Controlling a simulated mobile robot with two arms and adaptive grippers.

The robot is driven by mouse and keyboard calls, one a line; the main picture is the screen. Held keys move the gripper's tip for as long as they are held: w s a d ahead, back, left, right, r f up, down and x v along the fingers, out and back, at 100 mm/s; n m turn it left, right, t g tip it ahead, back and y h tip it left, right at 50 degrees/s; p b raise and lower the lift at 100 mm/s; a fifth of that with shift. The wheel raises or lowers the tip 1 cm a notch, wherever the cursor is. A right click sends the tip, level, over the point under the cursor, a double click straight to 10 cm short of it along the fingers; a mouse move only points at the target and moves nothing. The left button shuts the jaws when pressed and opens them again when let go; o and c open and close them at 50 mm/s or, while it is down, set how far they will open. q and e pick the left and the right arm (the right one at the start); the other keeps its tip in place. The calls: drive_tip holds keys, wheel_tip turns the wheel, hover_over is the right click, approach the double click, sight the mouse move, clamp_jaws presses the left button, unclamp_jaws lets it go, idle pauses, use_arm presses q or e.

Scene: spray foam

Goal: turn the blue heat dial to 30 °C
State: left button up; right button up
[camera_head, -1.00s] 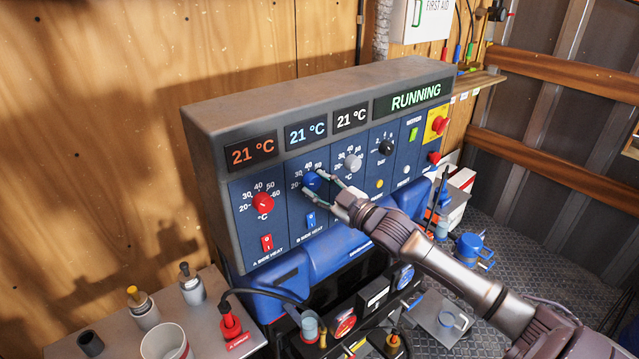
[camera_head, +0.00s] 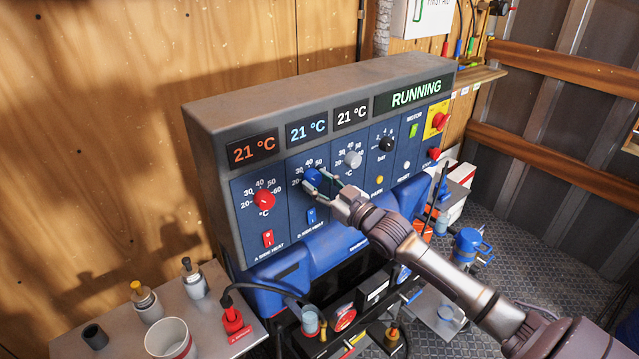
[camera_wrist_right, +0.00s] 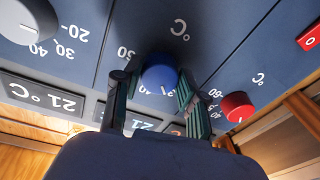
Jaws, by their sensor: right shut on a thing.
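The blue heat dial (camera_head: 312,175) is on the second column of the control panel, under a blue-lit display (camera_head: 306,133) reading 21 °C. My right gripper (camera_head: 316,181) is shut on this dial, with one finger on each side. In the right wrist view, which looks upside down, the blue dial (camera_wrist_right: 160,74) sits between the fingertips of my right gripper (camera_wrist_right: 157,82). A short white mark shows on the dial's lower edge there, near the partly hidden 40. The fingers hide part of the scale. My left gripper is not in view.
The red dial (camera_head: 264,200) is left of the blue one and the grey dial (camera_head: 352,160) is right of it. A blue rocker switch (camera_head: 311,216) lies just below. A red emergency button (camera_head: 439,121) is at the panel's right end.

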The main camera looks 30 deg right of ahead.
drive_tip(key=o, duration=1.1)
drive_tip(key=shift+o, duration=0.2)
drive_tip(key=shift+s, duration=0.15)
drive_tip(key=s+d, duration=0.2)
drive_tip(key=s, duration=0.9)
drive_tip(key=shift+s+f, duration=0.3)
drive_tip(key=shift+f, duration=0.15)
